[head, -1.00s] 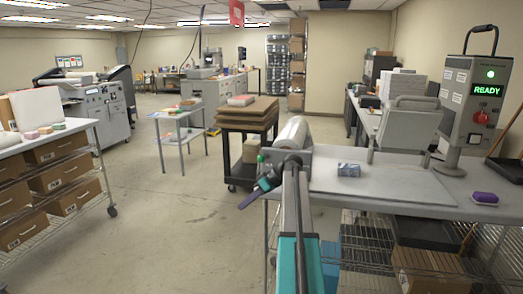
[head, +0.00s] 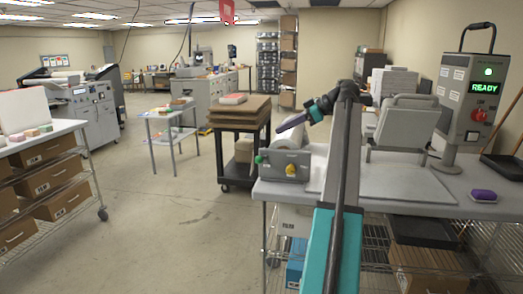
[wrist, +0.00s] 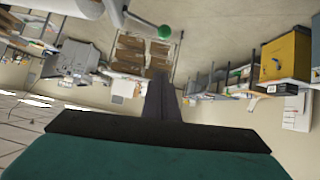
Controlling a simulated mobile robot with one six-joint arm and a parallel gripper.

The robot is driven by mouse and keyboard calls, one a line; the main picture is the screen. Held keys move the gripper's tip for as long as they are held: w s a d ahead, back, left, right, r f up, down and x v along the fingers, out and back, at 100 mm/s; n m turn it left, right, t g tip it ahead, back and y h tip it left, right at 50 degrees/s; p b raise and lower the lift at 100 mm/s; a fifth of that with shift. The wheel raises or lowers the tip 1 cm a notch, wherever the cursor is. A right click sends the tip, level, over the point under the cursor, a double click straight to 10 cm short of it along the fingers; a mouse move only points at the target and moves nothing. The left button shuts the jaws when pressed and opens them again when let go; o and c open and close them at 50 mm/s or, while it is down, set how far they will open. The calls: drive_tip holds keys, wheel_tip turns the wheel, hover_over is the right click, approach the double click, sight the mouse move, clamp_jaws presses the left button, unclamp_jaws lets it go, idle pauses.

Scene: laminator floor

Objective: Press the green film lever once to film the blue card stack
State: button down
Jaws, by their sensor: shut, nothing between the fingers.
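The green film lever's round knob (head: 259,159) is at the left end of the grey film unit (head: 275,170) on the bench. In the wrist view the green knob (wrist: 165,32) sits on a light lever arm, above the finger tips in the picture. My gripper (head: 281,129) is shut and empty. In the head view its purple fingers point down-left, above and right of the knob and apart from it. In the wrist view the shut fingers (wrist: 162,85) point toward the knob's side. The blue card stack is not visible; my arm covers part of the bench.
A grey press (head: 405,122) and a post with a lit READY sign (head: 484,88) stand to the right. A purple object (head: 484,195) lies near the bench's front edge. A cart with cardboard (head: 240,112) stands behind, left.

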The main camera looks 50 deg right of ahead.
drive_tip(key=shift+w, duration=0.65)
drive_tip(key=p, duration=0.4)
hover_over(262, 159)
drive_tip(key=f, duration=0.5)
drive_tip(key=shift+w+a+f, duration=0.25)
drive_tip(key=shift+w+a, duration=0.05)
drive_tip(key=shift+w, duration=0.05)
drive_tip(key=shift+s+d+f+p, duration=0.15)
drive_tip(key=shift+f, duration=0.3)
drive_tip(key=shift+s+d+f+p, duration=0.15)
drive_tip(key=shift+f, duration=0.3)
drive_tip(key=shift+s+d+f+p, duration=0.1)
drive_tip(key=shift+d+f+p, duration=0.1)
drive_tip(key=shift+f, duration=0.3)
drive_tip(key=shift+s+d+f+p, duration=0.1)
drive_tip(key=shift+f+p, duration=0.05)
drive_tip(key=shift+f, duration=0.35)
